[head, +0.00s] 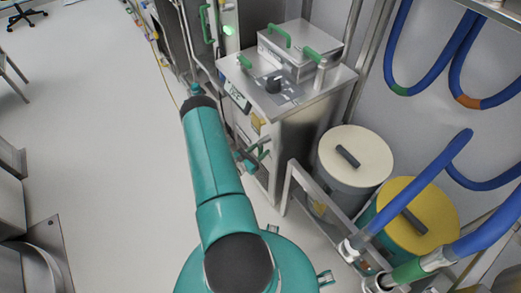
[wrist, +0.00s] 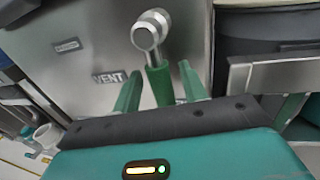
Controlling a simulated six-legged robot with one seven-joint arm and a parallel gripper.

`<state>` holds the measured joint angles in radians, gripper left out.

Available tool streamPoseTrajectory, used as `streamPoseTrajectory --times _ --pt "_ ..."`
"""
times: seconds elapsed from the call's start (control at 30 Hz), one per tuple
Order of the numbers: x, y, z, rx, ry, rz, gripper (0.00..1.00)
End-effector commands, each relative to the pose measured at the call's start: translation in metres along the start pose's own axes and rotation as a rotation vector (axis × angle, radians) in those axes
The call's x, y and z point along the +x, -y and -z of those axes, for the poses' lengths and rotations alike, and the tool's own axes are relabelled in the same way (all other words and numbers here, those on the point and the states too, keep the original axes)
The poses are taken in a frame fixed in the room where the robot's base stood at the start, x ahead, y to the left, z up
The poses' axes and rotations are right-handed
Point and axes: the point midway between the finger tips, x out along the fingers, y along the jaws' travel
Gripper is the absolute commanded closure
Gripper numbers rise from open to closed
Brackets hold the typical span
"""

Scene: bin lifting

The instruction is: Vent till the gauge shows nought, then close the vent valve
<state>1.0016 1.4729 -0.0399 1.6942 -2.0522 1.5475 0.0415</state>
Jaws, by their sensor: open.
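The vent valve shows in the wrist view as a green lever (wrist: 158,84) on a round metal stem (wrist: 148,33), beside a plate marked VENT (wrist: 108,78) on a steel cabinet front. My gripper (wrist: 161,68) is open, with one green finger on each side of the lever and visible gaps between. I cannot tell whether either finger touches it. In the head view my gripper (head: 250,160) is at the cabinet's front, partly hidden by my arm. A small display (head: 236,96) is on the cabinet's upper front; it may be the gauge, but its reading is too small to make out.
The steel cabinet (head: 315,110) has a box with green handles (head: 300,48) on top. A metal rail (head: 320,205), a cream-lidded bin (head: 353,155) and a yellow-lidded bin (head: 418,216) stand to its right. Blue hoses (head: 425,180) hang at right. The floor (head: 95,110) at left is mostly clear.

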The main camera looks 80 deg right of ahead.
Motion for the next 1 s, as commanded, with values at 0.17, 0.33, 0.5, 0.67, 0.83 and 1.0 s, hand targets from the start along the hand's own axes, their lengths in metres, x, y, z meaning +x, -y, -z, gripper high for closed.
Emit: streamPoseTrajectory --times 0.17,0.33,0.5,0.67,0.83,1.0 --pt "0.0070 0.0003 0.0002 -0.001 -0.001 0.000 0.57" --pt "0.0069 0.0002 0.0002 -0.001 0.000 0.000 0.57" --pt "0.0068 0.0003 0.0001 -0.001 0.000 0.000 0.87" --pt "0.0068 0.0003 0.0000 -0.001 0.000 0.000 1.00" --pt "0.0067 0.0000 0.0000 0.003 0.001 0.000 1.00" --pt "0.0063 -0.0022 -0.0002 0.026 0.007 -0.003 1.00"
